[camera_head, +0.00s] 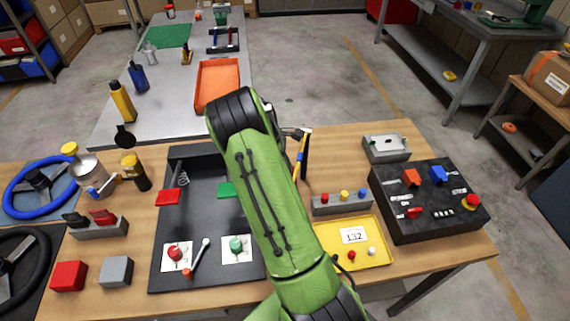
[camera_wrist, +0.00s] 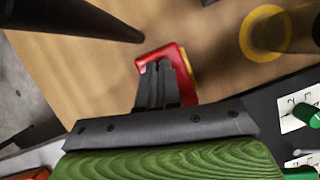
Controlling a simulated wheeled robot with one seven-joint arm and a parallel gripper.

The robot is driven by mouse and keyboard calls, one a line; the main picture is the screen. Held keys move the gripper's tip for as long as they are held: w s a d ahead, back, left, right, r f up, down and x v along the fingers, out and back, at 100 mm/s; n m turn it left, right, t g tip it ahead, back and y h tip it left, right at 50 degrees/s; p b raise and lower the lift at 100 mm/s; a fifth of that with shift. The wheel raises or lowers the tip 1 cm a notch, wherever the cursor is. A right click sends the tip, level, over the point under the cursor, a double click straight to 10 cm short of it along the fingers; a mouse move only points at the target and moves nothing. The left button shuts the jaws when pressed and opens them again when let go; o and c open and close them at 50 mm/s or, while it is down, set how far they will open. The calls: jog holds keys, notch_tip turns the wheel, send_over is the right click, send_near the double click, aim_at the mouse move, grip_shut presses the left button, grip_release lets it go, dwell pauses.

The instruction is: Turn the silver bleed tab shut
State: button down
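A black panel (camera_head: 195,215) lies on the wooden bench. It bears a red knob (camera_head: 175,253) and a green knob (camera_head: 236,246) on white cards. A small silver lever (camera_head: 199,256) with an orange end sits between them, and a silver hook-like piece (camera_head: 182,178) stands near the far end. I cannot tell which is the bleed tab.
A yellow tray (camera_head: 333,256), a button strip (camera_head: 341,206) and a black control box (camera_head: 423,222) stand right of my arm. Blue (camera_head: 38,187) and black steering wheels, a silver can (camera_head: 90,169) and red and grey blocks crowd the left. A grey table (camera_head: 175,85) stands beyond.

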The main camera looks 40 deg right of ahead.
jog(key=m, duration=0.2)
jog(key=m+y+p, duration=0.2)
jog(key=m, duration=0.1)
jog(key=shift+w+d+m+g, duration=0.15)
jog(key=shift+d+m+g, duration=0.15)
jog(key=shift+g, duration=0.1)
jog(key=shift+d+m+y, duration=0.15)
jog(key=shift+m+y, duration=0.75)
jog(key=shift+m, duration=1.6)
jog(key=c, duration=1.3)
grip_release()
jog(key=shift+c, duration=0.2)
jog(key=p+v, duration=0.2)
jog(key=v, duration=1)
jog(key=shift+p, duration=0.4)
